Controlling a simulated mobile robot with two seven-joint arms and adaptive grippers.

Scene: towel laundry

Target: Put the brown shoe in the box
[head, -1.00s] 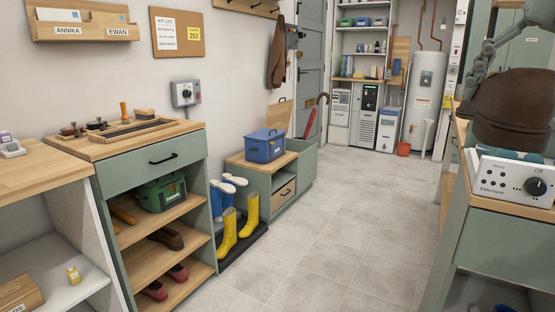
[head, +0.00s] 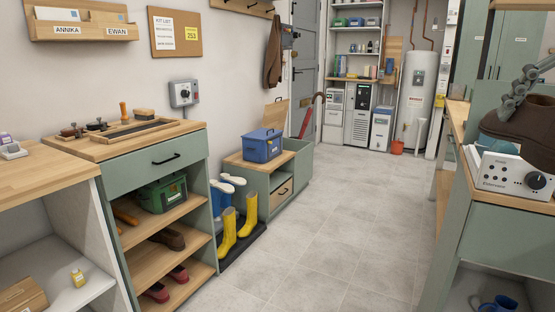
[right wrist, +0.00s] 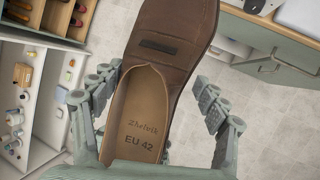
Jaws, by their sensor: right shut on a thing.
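A brown shoe (head: 531,121) is at the right edge of the head view, above the right-hand counter and partly cut off by the frame. My right gripper (head: 505,108) is on its left side. In the right wrist view the shoe (right wrist: 170,40) lies between the fingers of my right gripper (right wrist: 160,105), its insole marked EU 42 facing the camera. Another brown shoe (head: 168,237) lies on the middle shelf at the left. A blue lidded box (head: 263,146) stands on the low bench, and a green box (head: 162,193) on the upper shelf. My left gripper is not in view.
A white device with a black knob (head: 512,174) stands on the right counter, close below the shoe. Yellow boots (head: 238,228) stand by the bench. The tiled floor (head: 335,215) in the middle is clear.

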